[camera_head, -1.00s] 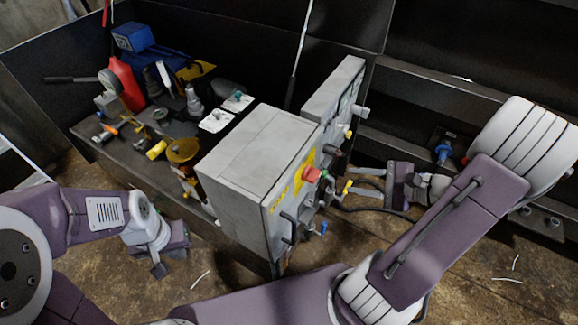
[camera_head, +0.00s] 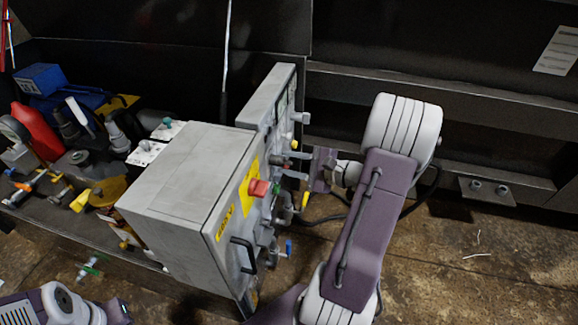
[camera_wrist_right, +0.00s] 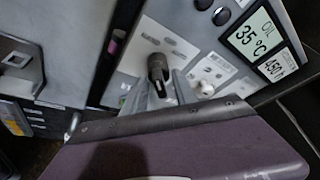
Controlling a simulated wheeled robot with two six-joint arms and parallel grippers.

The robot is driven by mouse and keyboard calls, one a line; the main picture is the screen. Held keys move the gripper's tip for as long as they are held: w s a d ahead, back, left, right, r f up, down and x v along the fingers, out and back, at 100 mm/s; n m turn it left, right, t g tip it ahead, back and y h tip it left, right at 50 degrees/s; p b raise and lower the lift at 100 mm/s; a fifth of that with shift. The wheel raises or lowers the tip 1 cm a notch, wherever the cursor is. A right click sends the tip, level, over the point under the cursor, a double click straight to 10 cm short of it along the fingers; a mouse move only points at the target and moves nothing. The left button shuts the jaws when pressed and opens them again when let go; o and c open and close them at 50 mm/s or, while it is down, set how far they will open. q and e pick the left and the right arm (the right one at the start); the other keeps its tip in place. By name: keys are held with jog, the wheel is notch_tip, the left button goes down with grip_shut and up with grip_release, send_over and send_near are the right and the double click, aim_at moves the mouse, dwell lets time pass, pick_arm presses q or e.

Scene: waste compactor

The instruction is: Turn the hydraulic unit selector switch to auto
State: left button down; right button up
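The grey hydraulic unit control box (camera_head: 185,170) stands left of centre in the head view, its panel facing right. A black selector switch (camera_wrist_right: 157,68) sticks out of the light grey panel (camera_wrist_right: 185,22) in the right wrist view. My right gripper (camera_head: 296,167) is at this panel, its fingers pointing left toward it. In the right wrist view its fingers (camera_wrist_right: 163,92) lie either side of the switch, apart and close to it; firm contact cannot be made out. My left gripper (camera_head: 122,312) is only partly in view at the bottom left, its fingers unclear.
A red button (camera_head: 258,187) and a black handle (camera_head: 243,254) project from the box's near part. A display (camera_wrist_right: 255,38) reads 35 °C beside the switch. Tools and a red container (camera_head: 36,130) crowd the bench at left. Floor (camera_head: 470,265) at right is mostly clear.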

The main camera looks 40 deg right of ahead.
grip_shut()
jog(key=shift+r+p, duration=0.25)
jog(key=shift+p, duration=0.4)
jog(key=m+g+y+p, duration=0.2)
jog(key=m+p, duration=0.2)
jog(key=p, duration=0.4)
jog(key=m+g+y+p, duration=0.1)
jog(key=m+g+p, duration=0.1)
jog(key=p, duration=0.6)
jog(key=shift+m+y, duration=0.4)
jog(key=shift+m, duration=0.5)
jog(key=shift+f+m+g+y+p, duration=0.15)
jog(key=shift+m+g+y+p, duration=0.15)
jog(key=shift+m+y+p, duration=0.45)
jog(key=shift+m+g+y, duration=0.4)
jog(key=shift+m+y, duration=0.25)
jog(key=shift+m, duration=0.8)
grip_release()
